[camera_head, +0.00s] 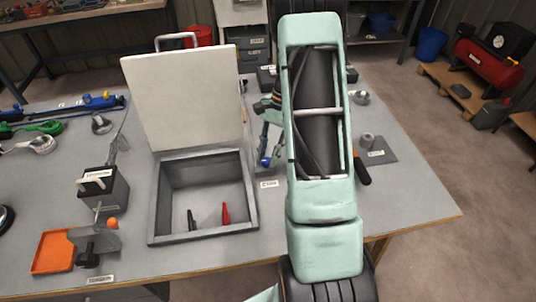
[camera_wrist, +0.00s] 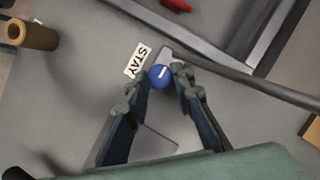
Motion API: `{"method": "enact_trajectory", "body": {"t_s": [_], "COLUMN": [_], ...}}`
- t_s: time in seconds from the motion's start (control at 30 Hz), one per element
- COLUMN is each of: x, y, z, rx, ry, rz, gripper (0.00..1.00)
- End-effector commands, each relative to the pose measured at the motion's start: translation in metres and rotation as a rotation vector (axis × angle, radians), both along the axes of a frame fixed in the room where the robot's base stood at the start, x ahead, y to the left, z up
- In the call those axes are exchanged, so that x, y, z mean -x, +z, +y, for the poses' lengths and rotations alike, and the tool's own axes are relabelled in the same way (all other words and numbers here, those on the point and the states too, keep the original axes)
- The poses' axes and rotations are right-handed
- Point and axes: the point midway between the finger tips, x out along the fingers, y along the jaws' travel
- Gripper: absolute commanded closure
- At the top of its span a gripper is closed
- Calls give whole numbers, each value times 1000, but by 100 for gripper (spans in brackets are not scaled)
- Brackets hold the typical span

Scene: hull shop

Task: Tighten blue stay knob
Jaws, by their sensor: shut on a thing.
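The blue stay knob (camera_wrist: 160,77) is a small round knob with a white line across its top, seen from above in the wrist view. My gripper (camera_wrist: 161,80) has one finger on each side of it and is shut on it. A white label reading STAY (camera_wrist: 137,60) lies beside the knob. In the head view the open box (camera_head: 250,215) has its pale lid (camera_head: 185,100) raised. My arm hides part of the area right of the box.
A red piece (camera_head: 226,213) and a dark piece stand inside the box. A black holder (camera_head: 103,190) and an orange tray (camera_head: 52,252) are on the left of the bench. A grey plate with a post (camera_head: 376,156) lies right of my arm. The front-right bench top is clear.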

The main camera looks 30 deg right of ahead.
Motion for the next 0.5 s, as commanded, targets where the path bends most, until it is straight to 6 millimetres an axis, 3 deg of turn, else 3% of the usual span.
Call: {"method": "enact_trajectory", "body": {"t_s": [0.27, 0.3, 0.43, 0.5], "x": [-1, -1, -1, 0], "y": [1, 1, 1, 0], "z": [0, 0, 0, 0], "rx": [0, 0, 0, 0], "ry": [-3, -3, -1, -1], "rz": [-1, -1, 0, 0], "gripper": [100, 76, 61, 60]}}
